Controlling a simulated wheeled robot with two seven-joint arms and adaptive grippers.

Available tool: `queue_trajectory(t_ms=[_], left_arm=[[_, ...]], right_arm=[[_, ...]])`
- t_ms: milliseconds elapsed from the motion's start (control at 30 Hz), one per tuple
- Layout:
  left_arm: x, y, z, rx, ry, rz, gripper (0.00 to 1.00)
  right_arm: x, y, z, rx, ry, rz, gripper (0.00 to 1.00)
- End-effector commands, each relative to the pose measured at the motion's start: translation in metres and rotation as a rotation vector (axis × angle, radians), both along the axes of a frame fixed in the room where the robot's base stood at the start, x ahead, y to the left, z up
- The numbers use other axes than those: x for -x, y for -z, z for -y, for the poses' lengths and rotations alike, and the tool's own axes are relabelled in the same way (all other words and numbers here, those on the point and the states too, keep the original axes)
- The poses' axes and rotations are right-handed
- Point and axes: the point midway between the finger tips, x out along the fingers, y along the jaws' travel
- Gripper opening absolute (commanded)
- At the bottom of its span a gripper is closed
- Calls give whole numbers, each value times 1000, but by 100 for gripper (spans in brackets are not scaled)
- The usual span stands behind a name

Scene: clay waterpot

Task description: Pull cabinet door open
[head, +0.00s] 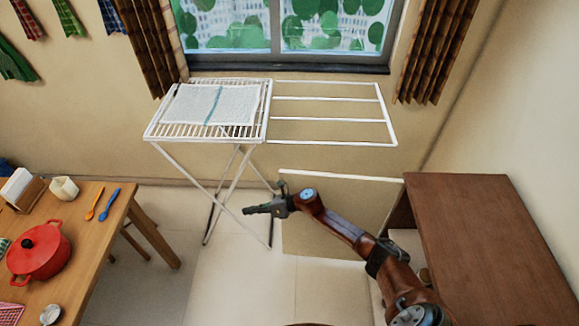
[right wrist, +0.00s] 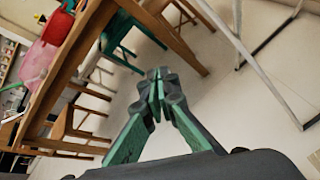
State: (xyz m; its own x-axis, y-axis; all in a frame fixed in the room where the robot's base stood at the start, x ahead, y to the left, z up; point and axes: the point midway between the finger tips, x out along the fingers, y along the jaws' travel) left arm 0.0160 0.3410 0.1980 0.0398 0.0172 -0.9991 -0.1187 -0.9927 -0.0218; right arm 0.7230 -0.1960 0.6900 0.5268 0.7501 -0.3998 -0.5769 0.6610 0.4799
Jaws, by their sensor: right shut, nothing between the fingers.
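The cabinet (head: 480,235) stands at the right of the head view, with a dark brown top. Its pale door (head: 330,215) stands wide open, swung out to the left from the cabinet's far end. My right arm crosses in front of the door. My right gripper (head: 250,211) is just left of the door's free edge, shut and empty. In the right wrist view its fingertips (right wrist: 157,76) meet, with nothing between them. The arm hides part of the door and the cabinet opening. My left gripper is out of view.
A white drying rack (head: 335,119) with a towel (head: 212,104) stands behind the door, under the window. A wooden table (head: 85,235) with a red pot (head: 40,252) is at the left.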

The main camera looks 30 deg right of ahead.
Motion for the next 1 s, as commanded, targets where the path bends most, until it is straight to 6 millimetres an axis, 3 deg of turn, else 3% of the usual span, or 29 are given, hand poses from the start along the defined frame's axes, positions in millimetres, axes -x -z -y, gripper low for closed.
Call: queue_trajectory(t_ms=[33, 133, 233, 400, 500, 600, 700, 800, 1000], left_arm=[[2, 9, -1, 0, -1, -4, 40], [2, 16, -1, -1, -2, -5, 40], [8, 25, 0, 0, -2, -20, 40], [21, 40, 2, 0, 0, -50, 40], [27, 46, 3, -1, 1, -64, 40], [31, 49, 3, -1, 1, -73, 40], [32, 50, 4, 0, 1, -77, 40], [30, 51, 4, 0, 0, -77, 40], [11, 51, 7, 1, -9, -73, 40]], right_arm=[[-7, -27, -12, 152, -181, 138, 0], [-5, -64, -21, 428, -510, 362, 0], [-6, -95, -1, 717, -815, 542, 0], [-14, -157, 83, 1221, -1323, 689, 0], [-17, -198, 134, 1434, -1536, 668, 0], [-16, -230, 170, 1560, -1670, 618, 0], [-14, -248, 190, 1621, -1739, 581, 0], [-14, -252, 198, 1642, -1767, 563, 0], [-21, -224, 203, 1640, -1770, 561, 0]])
